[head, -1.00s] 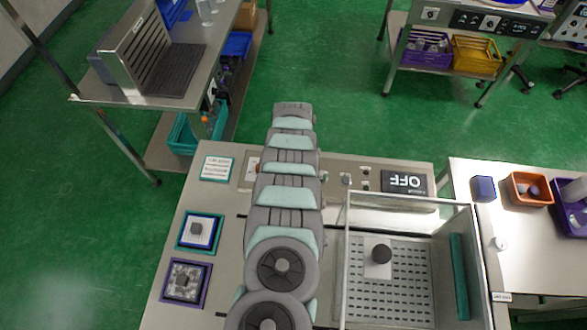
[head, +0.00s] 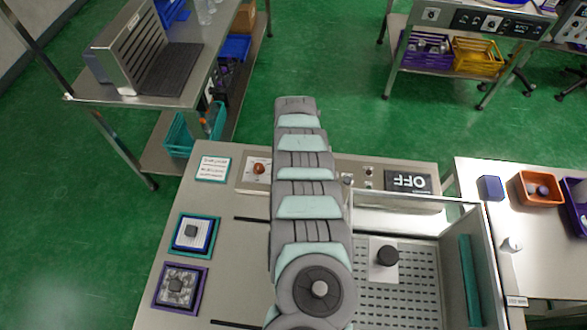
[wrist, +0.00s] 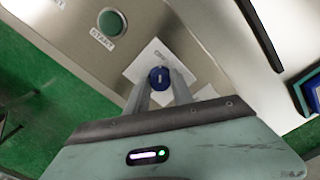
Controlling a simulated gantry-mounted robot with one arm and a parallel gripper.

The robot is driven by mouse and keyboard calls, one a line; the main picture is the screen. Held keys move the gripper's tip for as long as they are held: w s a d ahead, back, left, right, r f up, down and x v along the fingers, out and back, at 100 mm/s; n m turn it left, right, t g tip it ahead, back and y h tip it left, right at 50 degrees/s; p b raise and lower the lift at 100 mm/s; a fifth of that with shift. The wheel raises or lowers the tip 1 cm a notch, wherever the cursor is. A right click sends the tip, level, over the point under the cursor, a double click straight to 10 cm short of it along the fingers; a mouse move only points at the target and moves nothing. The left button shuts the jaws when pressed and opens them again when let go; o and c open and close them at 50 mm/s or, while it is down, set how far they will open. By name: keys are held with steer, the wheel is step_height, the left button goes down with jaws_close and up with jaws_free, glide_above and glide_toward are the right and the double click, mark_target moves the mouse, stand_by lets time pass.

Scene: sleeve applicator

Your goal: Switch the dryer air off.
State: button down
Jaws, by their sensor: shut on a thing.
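In the wrist view, my gripper (wrist: 160,90) has its two fingers on either side of a round blue knob (wrist: 160,77) and is shut on it. The knob has a small pale mark on its face and sits on a white label plate (wrist: 138,70) on the metal panel. The plate's lettering is too small to read. In the head view, a dark sign (head: 407,182) reads OFF, upside down. My arm hides the gripper and the blue knob there.
A green START button (wrist: 111,22) is close to the knob. A clear-walled box with a perforated floor (head: 397,296) is to the right. Framed pads (head: 197,233) lie on the left.

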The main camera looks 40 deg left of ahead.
stand_by(0.5)
steer(key=c, duration=1.1)
jaws_free()
steer(key=shift+r, duration=0.1)
step_height(320, 180, up, 11)
steer(key=shift+f+p, duration=0.2)
steer(key=shift+p, duration=0.15)
steer(key=shift+a, duration=0.1)
